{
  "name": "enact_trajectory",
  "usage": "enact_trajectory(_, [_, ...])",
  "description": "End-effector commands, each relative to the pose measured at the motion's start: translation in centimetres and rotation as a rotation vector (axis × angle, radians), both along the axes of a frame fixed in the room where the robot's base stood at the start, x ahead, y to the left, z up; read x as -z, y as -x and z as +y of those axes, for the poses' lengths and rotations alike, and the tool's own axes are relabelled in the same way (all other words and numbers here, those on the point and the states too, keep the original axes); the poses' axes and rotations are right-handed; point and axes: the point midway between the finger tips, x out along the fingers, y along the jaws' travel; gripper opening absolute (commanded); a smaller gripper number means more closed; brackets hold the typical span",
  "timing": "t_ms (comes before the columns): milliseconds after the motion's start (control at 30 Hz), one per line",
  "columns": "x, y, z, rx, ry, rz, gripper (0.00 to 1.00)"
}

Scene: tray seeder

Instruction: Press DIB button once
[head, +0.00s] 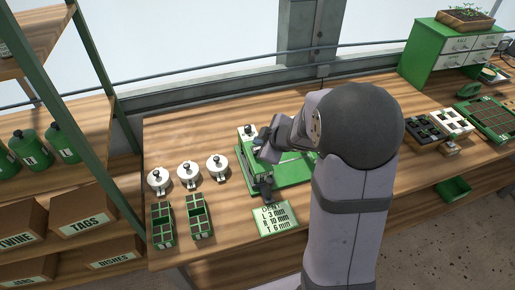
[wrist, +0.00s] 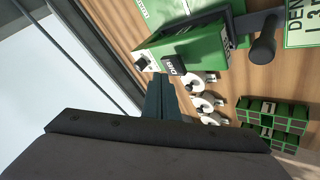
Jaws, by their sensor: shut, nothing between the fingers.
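The green seeder machine (head: 293,174) stands on the bench, partly hidden behind my arm in the head view. In the head view, my gripper (head: 261,143) is over the machine's left end, and the DIB plate cannot be made out.
A black knob on a white plate (head: 246,130) is at the machine's back left. Several white lidded pots (head: 189,174) and green cell trays (head: 162,226) stand to the left. A card (head: 275,218) with depths lies in front. A black handle (wrist: 264,48) sticks out from the machine.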

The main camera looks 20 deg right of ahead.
Motion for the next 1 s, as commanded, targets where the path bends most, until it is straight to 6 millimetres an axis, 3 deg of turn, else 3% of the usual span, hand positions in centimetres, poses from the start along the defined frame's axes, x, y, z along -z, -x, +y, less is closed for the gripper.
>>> enact_trajectory(1000, [0.89,0.01,-0.02,0.000,0.000,0.000,0.00])
